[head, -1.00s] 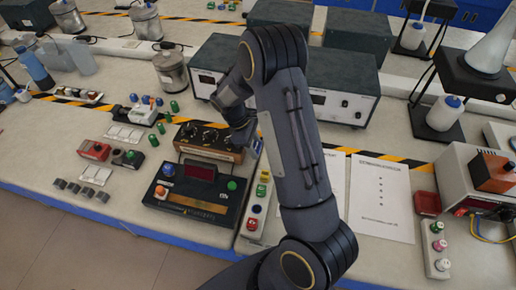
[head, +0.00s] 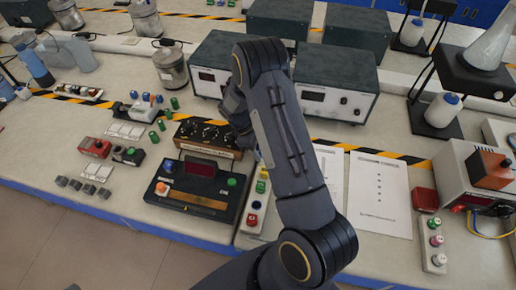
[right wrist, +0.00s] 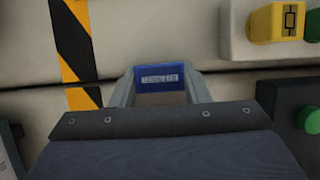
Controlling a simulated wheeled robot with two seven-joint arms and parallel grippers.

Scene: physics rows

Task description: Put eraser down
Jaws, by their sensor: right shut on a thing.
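The eraser (right wrist: 158,77) is a small blue block with a pale label. In the right wrist view it sits between the two grey fingers of my right gripper (right wrist: 158,88), which is shut on it. The bench surface and a black-and-yellow tape strip lie behind it; its height above the bench is hard to tell. In the head view my right gripper (head: 248,142) is mostly hidden behind my own arm, close to the right end of the dark box with knobs (head: 207,135). My left gripper is not in view.
A black console (head: 197,190) with coloured buttons stands left of my arm, beside a strip of coloured buttons (head: 256,203). Grey instrument boxes (head: 335,85) stand behind. White sheets (head: 380,195) lie to the right, near a red block (head: 425,199).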

